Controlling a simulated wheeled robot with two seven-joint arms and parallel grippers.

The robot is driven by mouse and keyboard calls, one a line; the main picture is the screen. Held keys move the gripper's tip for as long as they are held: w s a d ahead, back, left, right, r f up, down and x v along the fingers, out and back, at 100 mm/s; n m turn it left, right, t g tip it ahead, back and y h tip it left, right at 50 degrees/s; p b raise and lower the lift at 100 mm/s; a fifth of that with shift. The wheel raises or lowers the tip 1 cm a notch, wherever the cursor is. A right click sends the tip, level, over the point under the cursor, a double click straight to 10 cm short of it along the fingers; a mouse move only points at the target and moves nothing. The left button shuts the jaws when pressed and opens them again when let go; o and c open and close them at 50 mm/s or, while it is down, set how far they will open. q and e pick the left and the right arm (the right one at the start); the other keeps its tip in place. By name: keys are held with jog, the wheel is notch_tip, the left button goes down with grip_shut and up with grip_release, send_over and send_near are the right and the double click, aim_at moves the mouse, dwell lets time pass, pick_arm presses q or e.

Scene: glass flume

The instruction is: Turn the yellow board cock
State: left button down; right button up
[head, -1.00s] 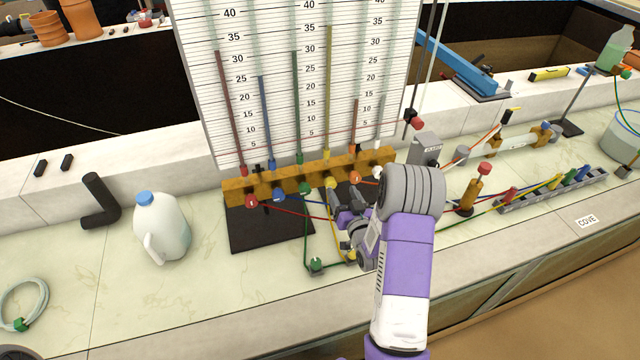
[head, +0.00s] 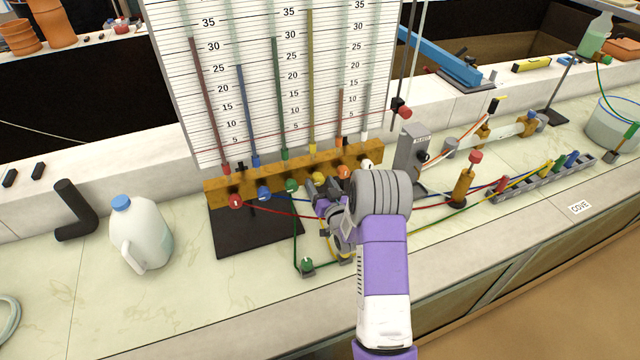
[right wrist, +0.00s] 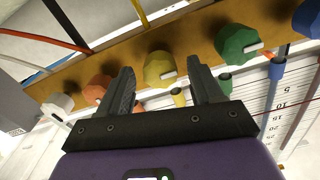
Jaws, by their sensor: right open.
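The yellow board cock (head: 318,178) is on the brown manifold bar (head: 215,190) at the foot of the white scale board, between a green cock (head: 291,185) and an orange cock (head: 344,172). In the right wrist view the yellow cock (right wrist: 160,68) is a faceted knob with a pale mark, lying between my two fingers. My right gripper (head: 320,192) is open, one finger on each side of the knob; I cannot tell whether either finger touches it. My left gripper is not in view.
The green cock (right wrist: 238,45) and orange cock (right wrist: 98,88) sit close on either side of my fingers. Coloured hoses run below the bar. A grey box (head: 412,150) stands right of the board, and a white jug (head: 145,235) stands at left.

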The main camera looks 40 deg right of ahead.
jog(key=shift+w+d, duration=0.1)
jog(key=shift+w, duration=0.3)
jog(key=shift+c, duration=0.4)
jog(key=c, duration=1)
jog(key=shift+o, duration=0.2)
jog(key=shift+f+m+b, duration=0.1)
jog(key=shift+m+b, duration=0.4)
jog(key=shift+b, duration=0.3)
jog(key=m+b, duration=0.8)
jog(key=b, duration=0.1)
jog(key=shift+m, duration=0.3)
jog(key=m+b, duration=0.3)
jog(key=m, duration=0.1)
jog(key=shift+m+b, duration=1.2)
jog(key=shift+m, duration=0.9)
